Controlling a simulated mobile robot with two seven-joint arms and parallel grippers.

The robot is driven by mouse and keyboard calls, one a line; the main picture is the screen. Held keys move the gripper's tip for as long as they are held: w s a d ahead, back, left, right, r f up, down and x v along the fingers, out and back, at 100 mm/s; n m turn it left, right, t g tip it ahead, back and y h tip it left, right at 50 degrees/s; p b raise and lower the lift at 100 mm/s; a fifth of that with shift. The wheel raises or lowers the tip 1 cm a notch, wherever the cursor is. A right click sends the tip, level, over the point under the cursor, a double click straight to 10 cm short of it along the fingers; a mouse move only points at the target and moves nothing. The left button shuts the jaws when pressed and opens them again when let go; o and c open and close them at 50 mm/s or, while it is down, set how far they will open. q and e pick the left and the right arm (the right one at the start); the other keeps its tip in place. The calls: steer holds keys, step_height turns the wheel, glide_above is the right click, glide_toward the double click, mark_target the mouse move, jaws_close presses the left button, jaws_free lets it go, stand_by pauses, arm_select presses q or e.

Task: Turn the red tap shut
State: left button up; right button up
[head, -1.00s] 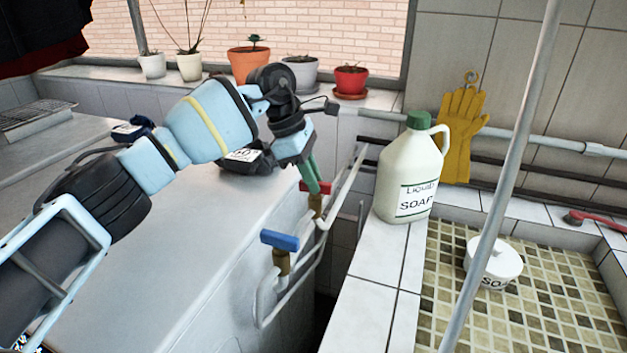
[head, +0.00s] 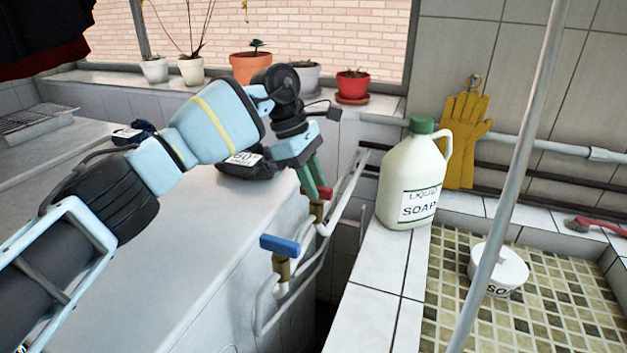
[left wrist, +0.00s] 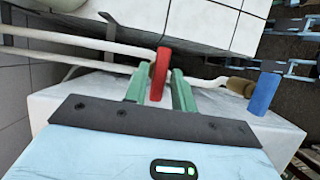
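The red tap (head: 326,192) has a bar handle on a brass stem, on a white pipe beside the grey counter. My left gripper (head: 312,190) is at its handle, with green fingers pointing down. In the left wrist view the red handle (left wrist: 159,74) lies between the two fingers (left wrist: 159,88), with a narrow gap seen on each side. The fingers look open around it, and I cannot tell whether either touches it. A blue tap (head: 280,244) stands nearer on the same pipework and also shows in the left wrist view (left wrist: 264,93). My right gripper is out of view.
A liquid soap bottle (head: 412,180) stands on the tiled ledge right of the taps. A dark gap lies between counter and ledge. A grey pole (head: 512,170) crosses the right side. Potted plants (head: 250,66) line the sill behind my arm.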

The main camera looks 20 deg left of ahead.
arm_select(q)
steer(key=shift+o, duration=0.8)
steer(key=v, duration=0.8)
steer(key=shift+b, duration=0.3)
steer(key=shift+f, duration=0.1)
